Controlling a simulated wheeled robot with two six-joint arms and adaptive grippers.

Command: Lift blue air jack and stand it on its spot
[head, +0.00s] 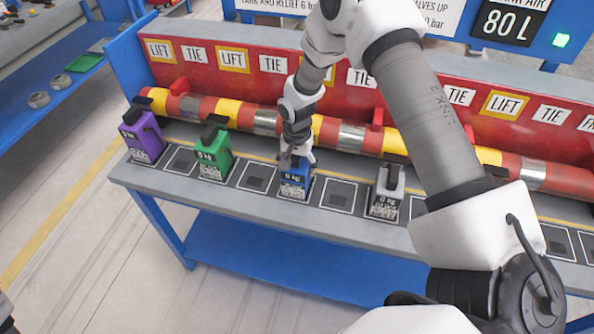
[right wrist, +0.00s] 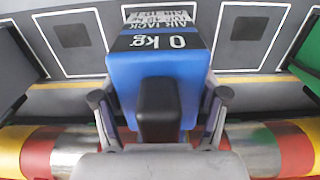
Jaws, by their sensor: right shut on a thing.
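The blue air jack (head: 294,188) is a small blue block with a black top and a "0 kg" label. It is upright at a marked spot in the row along the grey bench top, in front of the striped pipe. My right gripper (head: 296,160) reaches down from above and is shut on its upper part. In the right wrist view the blue jack (right wrist: 160,75) sits between the two fingers, its black pad towards the camera. I cannot tell whether its base touches the bench.
A purple jack (head: 143,137), a green jack (head: 213,157) and a grey jack (head: 385,192) stand in the same row. Empty marked spots (head: 339,195) lie on both sides of the blue jack. The red, yellow and silver pipe (head: 265,122) runs close behind.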

